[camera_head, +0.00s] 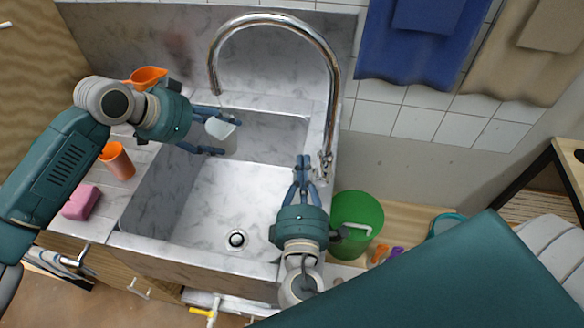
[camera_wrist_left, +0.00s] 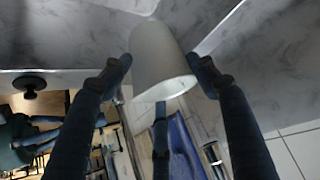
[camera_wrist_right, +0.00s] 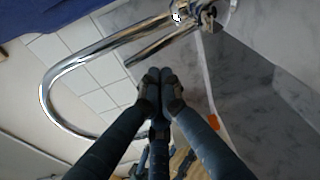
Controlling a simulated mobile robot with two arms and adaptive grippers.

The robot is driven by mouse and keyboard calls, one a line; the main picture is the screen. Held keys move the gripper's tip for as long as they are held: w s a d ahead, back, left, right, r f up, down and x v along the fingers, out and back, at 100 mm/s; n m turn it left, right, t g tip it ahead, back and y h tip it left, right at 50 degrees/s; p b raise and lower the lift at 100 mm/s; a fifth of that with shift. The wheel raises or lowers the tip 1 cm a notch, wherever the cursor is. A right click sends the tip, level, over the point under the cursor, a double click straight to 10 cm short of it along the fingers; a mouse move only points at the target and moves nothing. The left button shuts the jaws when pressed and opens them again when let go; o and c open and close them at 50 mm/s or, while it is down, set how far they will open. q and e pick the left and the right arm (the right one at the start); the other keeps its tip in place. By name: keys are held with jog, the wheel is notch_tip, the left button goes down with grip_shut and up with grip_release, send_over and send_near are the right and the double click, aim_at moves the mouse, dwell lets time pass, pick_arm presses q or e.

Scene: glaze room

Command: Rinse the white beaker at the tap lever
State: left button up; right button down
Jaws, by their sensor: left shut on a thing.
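The white beaker (camera_head: 220,133) is held over the sink basin, just below the end of the tap spout (camera_head: 214,88). My left gripper (camera_head: 222,134) is shut on it, with a finger on each side. The beaker also shows between the fingers in the left wrist view (camera_wrist_left: 160,58). The tap lever (camera_head: 325,161) sits low on the tap's column at the sink's right rim; it shows at the top in the right wrist view (camera_wrist_right: 208,17). My right gripper (camera_head: 304,160) has its fingertips together, empty, just left of the lever. I cannot tell whether water runs.
The marble sink (camera_head: 235,205) is otherwise empty around its drain. An orange cup (camera_head: 117,162) and a pink sponge (camera_head: 81,202) stand on the left ledge. Another orange vessel (camera_head: 147,75) is behind my left arm. A green bucket (camera_head: 356,215) stands right of the sink.

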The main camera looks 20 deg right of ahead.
pick_arm(q)
jog(key=shift+s, duration=0.1)
pick_arm(e)
jog(key=shift+s+d, duration=0.3)
jog(key=shift+s, duration=0.05)
jog(key=shift+w, duration=0.1)
pick_arm(q)
jog(key=shift+a, duration=0.15)
pick_arm(e)
jog(key=shift+s+d+r, duration=0.3)
jog(key=shift+s+d, duration=0.4)
jog(key=shift+d, duration=0.05)
jog(key=shift+w, duration=0.1)
